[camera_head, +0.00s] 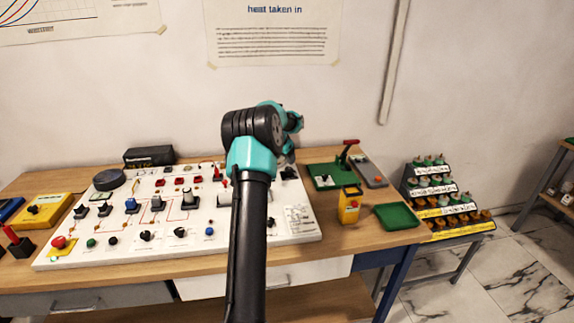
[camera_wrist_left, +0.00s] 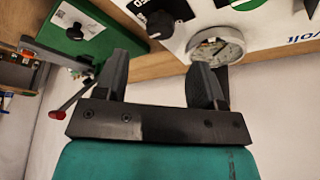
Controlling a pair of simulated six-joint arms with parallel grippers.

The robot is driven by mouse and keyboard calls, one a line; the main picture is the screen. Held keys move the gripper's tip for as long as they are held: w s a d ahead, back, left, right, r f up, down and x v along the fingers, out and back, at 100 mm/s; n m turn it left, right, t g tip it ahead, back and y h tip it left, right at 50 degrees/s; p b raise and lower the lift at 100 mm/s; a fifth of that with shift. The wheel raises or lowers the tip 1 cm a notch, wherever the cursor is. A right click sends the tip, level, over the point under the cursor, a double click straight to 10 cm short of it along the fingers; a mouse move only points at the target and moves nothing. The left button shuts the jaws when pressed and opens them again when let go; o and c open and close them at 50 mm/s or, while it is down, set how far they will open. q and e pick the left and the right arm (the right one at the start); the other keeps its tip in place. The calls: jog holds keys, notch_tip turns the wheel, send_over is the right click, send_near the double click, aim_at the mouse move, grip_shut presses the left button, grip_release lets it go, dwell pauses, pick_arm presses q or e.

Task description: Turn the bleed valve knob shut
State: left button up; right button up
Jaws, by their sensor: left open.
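A green base plate (camera_head: 313,168) stands at the right of the white panel. It carries a small black knob (camera_head: 326,180) and a lever with a red handle (camera_head: 351,142). I take this knob as the bleed valve knob; its label is too small to read. In the left wrist view the same knob (camera_wrist_left: 75,32) is at the upper left, beyond the fingers. My left gripper (camera_wrist_left: 162,68) is open with nothing between its fingers and is apart from the knob. In the head view its fingers are mostly hidden behind my own arm. My right gripper is not in view.
The white panel (camera_head: 110,248) has several knobs and a round gauge (camera_wrist_left: 217,45). Another black knob (camera_wrist_left: 160,23) sits near the gauge. A yellow meter (camera_head: 349,206) and green tray (camera_head: 398,216) stand at the front right. A stepped rack (camera_head: 440,195) is further right.

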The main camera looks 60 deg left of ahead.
pick_arm(q)
jog(key=v, duration=1)
jog(key=shift+r, duration=0.1)
